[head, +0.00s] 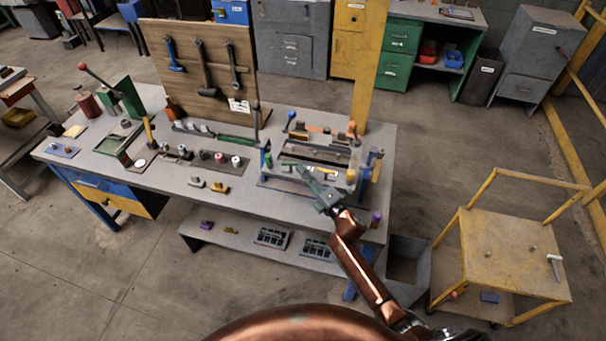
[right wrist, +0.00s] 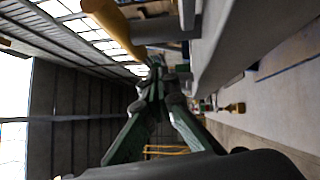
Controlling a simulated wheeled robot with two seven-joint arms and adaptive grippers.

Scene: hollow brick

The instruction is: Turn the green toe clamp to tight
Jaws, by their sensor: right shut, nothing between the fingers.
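A small green upright piece (head: 268,160), which looks like the green toe clamp, stands at the left end of the blue-framed fixture (head: 262,183) on the workbench. Its tight or loose setting is too small to tell. My right gripper (head: 303,170) is over the front of the fixture, to the right of the green piece and apart from it. In the right wrist view its fingers (right wrist: 157,85) are shut and empty. The green piece cannot be made out in that view. My left gripper is not in view.
A yellow knob (head: 350,175) stands on the fixture right of my right gripper. Blue-topped (head: 291,116) and orange-topped (head: 352,127) pieces stand at its back. Small parts (head: 220,157) lie left along the bench. A yellow cart (head: 510,250) stands at the right.

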